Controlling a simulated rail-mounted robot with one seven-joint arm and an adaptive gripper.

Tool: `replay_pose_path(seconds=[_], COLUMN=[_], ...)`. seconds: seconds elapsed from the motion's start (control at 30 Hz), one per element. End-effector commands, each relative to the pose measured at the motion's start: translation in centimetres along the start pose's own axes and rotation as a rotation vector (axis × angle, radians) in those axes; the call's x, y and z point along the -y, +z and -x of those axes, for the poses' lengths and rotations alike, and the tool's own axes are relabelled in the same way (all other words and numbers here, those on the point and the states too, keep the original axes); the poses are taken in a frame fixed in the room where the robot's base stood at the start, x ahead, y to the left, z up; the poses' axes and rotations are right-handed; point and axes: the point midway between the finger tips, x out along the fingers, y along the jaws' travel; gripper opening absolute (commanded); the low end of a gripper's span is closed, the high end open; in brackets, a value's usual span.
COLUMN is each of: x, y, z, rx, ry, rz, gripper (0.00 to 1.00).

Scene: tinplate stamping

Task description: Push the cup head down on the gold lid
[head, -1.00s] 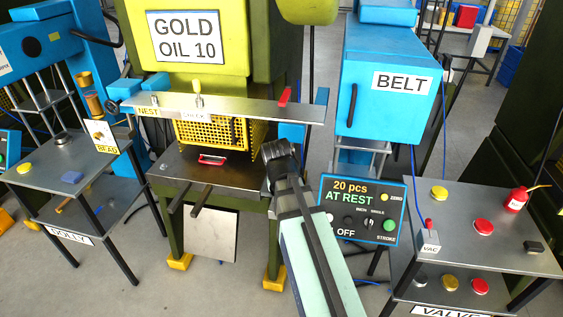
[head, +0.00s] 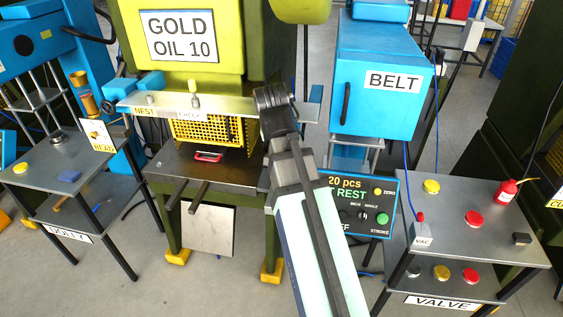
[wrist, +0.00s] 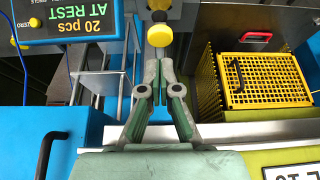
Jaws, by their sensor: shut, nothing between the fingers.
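My gripper (head: 273,97) is shut and empty, in front of the right part of the metal bar across the gold press. Its closed fingertips show in the wrist view (wrist: 160,65), just below a round yellow piece (wrist: 160,36) with a dark and grey part behind it; I cannot tell what this piece is or whether it touches. A gold disc (head: 442,273), which may be the gold lid, lies on the lower shelf of the valve table at the right, well away from my gripper. I cannot single out the cup head with certainty.
The metal bar (head: 150,104) carries a yellow knob (head: 194,87). Behind it is a yellow mesh guard (head: 190,132). A counter panel (head: 385,217) and blue belt housing (head: 375,75) stand to the right. The dolly table (head: 50,190) is at the left.

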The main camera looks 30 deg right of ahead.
Motion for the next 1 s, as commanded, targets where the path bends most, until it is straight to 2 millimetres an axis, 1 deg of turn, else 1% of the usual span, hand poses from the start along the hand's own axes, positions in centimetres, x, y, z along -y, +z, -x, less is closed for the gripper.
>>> replay_pose_path(seconds=[0.17,0.37,0.47,0.8,1.0], x=[0.0,0.0,0.0,0.1,0.0], y=[0.0,0.1,0.1,0.2,0.1], z=[-0.1,-1.0,-1.9,-5.8,-7.0], rx=[0.000,0.000,0.000,0.000,0.000], ry=[0.000,0.000,0.000,-0.001,-0.001], rz=[0.001,0.000,0.000,0.001,0.001], gripper=[0.00,0.00,0.00,0.00,0.00])
